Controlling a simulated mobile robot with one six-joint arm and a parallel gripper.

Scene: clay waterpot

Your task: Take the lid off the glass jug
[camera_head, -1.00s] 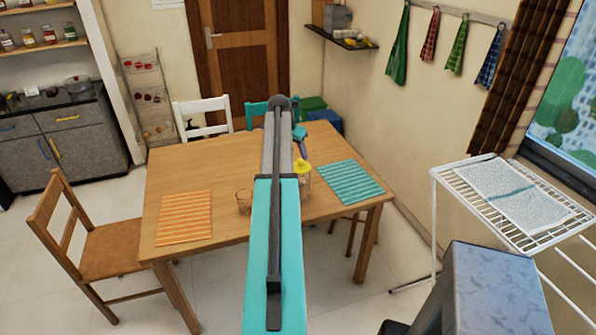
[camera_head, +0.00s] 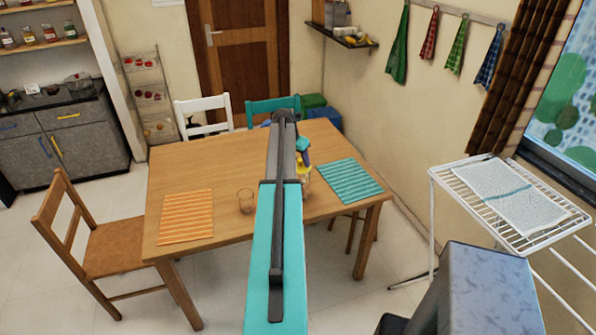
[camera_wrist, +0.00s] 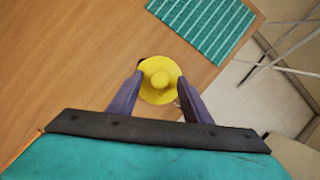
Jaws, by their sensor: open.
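The yellow lid (camera_wrist: 159,83), round with a knob on top, shows in the wrist view between the two fingers of my gripper (camera_wrist: 158,92). My gripper is open, with one finger on each side of the lid's knob; I cannot tell whether they touch the lid. In the head view my gripper (camera_head: 304,160) is just above the lid. The glass jug (camera_head: 306,188) stands on the table behind my arm, mostly hidden by it. In the wrist view the jug's body is hidden under the lid.
A wooden chair (camera_head: 110,248) stands at the left. A white drying rack (camera_head: 432,215) stands at the right.

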